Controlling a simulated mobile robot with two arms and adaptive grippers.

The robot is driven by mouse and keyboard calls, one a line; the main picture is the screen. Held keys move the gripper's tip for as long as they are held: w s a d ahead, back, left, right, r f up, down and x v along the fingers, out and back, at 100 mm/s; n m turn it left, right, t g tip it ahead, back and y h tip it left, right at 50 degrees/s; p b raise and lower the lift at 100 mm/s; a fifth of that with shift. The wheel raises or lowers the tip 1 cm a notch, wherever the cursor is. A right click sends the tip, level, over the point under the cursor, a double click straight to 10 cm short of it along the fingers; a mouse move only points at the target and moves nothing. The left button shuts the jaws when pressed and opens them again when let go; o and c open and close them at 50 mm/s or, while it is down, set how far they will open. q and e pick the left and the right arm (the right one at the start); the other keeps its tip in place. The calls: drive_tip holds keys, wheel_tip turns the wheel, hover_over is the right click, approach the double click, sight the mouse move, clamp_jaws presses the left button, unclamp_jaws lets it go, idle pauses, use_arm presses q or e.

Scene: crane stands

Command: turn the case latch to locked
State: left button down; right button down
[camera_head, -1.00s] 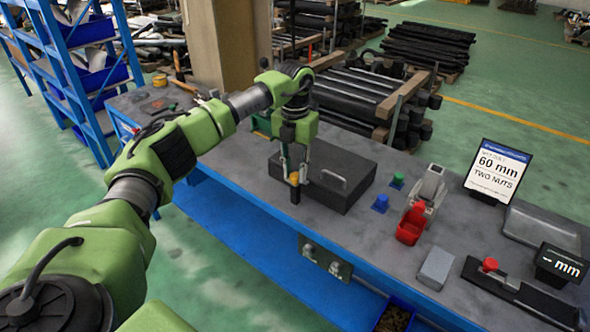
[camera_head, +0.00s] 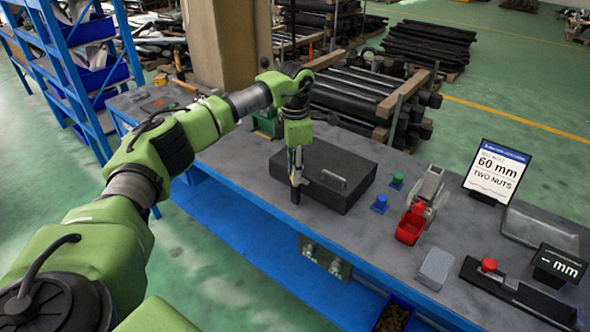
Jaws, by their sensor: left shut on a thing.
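A dark flat case (camera_head: 345,166) with a grey handle on its lid lies on the workbench. My left gripper (camera_head: 297,181) points down at the case's front left side, where the latch is. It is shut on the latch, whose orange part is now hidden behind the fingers. A dark post shows just below the fingertips. Which way the latch points cannot be told. My right gripper is not in view.
Right of the case stand a green piece (camera_head: 397,181), a blue piece (camera_head: 380,203) and a red bin (camera_head: 410,226). A grey block (camera_head: 435,269), a display sign (camera_head: 496,170) and a red-knobbed gauge (camera_head: 489,265) are further right. Bench space left of the case is partly clear.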

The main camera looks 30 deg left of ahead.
use_arm(q)
drive_tip(key=m, duration=0.3)
drive_tip(key=shift+m, duration=2.1)
drive_tip(key=c, duration=1.8)
unclamp_jaws()
drive_tip(key=shift+w, duration=0.1)
wheel_tip(320, 180, up, 12)
drive_tip(key=shift+r, duration=0.1)
drive_tip(key=shift+d, duration=0.1)
